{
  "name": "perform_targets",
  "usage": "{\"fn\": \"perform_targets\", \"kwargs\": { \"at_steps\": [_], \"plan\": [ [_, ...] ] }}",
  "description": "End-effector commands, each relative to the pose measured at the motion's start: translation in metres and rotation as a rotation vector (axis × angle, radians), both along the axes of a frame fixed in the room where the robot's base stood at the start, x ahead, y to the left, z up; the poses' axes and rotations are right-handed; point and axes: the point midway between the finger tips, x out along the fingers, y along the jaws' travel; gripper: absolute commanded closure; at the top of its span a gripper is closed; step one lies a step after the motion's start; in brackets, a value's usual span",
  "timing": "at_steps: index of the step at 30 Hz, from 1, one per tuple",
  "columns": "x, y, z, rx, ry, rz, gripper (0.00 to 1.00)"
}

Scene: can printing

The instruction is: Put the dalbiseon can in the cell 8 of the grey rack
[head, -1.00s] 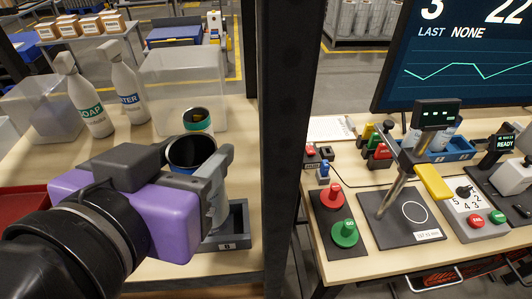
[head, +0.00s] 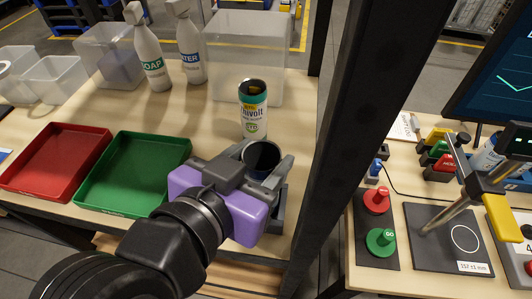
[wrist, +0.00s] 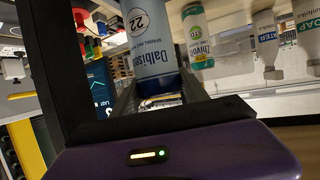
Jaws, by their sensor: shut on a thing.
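The dalbiseon can, with a pale blue label, shows in the wrist view (wrist: 150,40). In the head view its dark open top (head: 263,157) shows between my fingers. My gripper (head: 264,166), with a purple body, is shut on the can and holds it upright. The grey rack (head: 281,213) is at the table's right edge, mostly hidden behind my gripper. The can is over or in the rack; I cannot tell whether it touches the bottom. The cell number is hidden now.
A Thivolt can (head: 253,115) stands just behind my gripper. Soap (head: 148,55) and water bottles (head: 188,45) and clear bins (head: 247,50) stand behind. Green (head: 135,170) and red trays (head: 58,160) lie left. A dark post (head: 350,130) rises close on the right.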

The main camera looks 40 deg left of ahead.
Motion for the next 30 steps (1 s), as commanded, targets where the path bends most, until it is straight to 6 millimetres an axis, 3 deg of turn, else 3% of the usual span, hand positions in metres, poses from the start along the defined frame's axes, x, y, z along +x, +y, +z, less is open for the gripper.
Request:
{"fn": "perform_targets", "kwargs": {
  "at_steps": [3,14,15,18,30],
  "plan": [
    [-0.0001,0.0000,-0.0087,-0.001,0.000,0.000,1.00],
    [0.0000,-0.0001,-0.0126,0.000,0.000,0.000,1.00],
    [0.0000,-0.0001,-0.0128,0.000,0.000,0.000,0.46],
    [0.0000,0.0000,-0.0120,0.000,0.000,0.000,0.27],
    [-0.0009,0.0001,-0.0070,0.001,-0.001,0.001,0.27]
  ]
}}
